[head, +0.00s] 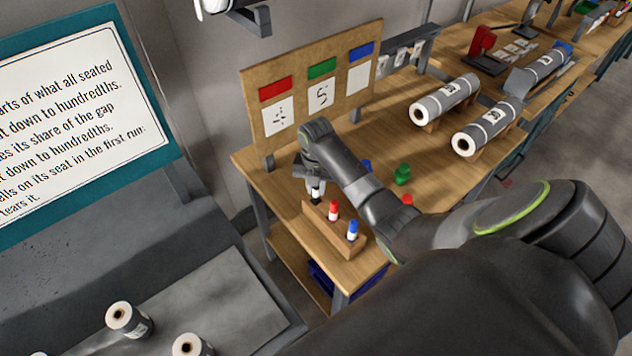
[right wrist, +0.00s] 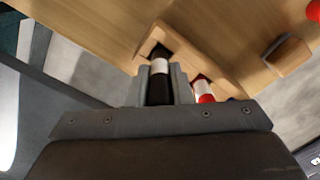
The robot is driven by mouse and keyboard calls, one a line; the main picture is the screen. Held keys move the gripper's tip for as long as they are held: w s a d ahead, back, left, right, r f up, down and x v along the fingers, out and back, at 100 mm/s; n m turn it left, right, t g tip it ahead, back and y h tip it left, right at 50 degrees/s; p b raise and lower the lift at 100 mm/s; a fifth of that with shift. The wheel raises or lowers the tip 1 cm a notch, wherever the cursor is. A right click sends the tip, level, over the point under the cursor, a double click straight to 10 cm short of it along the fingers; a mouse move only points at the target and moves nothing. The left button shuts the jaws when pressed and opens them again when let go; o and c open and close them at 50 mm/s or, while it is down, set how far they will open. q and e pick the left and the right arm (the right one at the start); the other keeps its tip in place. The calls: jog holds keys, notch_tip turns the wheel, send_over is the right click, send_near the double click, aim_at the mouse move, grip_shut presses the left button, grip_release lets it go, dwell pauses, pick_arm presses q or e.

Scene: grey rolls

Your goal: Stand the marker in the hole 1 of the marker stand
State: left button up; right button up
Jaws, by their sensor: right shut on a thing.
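The marker stand (head: 341,244) is a wooden block near the front corner of the workbench. A red marker (head: 333,211) and a blue marker (head: 352,231) stand upright in it. My right gripper (head: 314,186) is over the stand's left end, shut on a black marker with a white band (right wrist: 160,68). In the right wrist view the gripper (right wrist: 161,85) has one finger on each side of it. The black marker's far end meets a dark spot on the stand (right wrist: 189,52); I cannot tell how deep it sits. The red marker (right wrist: 203,90) is close beside the right finger. My left gripper is not in view.
A board (head: 258,88) with red, green and blue labels stands behind. A green object (head: 402,174) and a red one (head: 407,200) are right of my forearm. Large grey rolls (head: 445,99) lie farther back. The bench's front edge is close to the stand.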

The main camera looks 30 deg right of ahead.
jog(key=shift+f+b, duration=0.55)
jog(key=shift+f, duration=0.55)
jog(key=o, duration=0.9)
jog(key=shift+o, duration=0.2)
jog(key=shift+r, duration=0.1)
notch_tip(320, 180, up, 10)
jog(key=shift+f+b, duration=0.25)
jog(key=shift+b, duration=0.2)
notch_tip(320, 180, up, 6)
jog(key=p, duration=0.4)
jog(key=shift+f+p, duration=0.25)
jog(key=shift+p, duration=0.15)
jog(key=shift+r+p, duration=1.1)
jog(key=shift+p, duration=0.05)
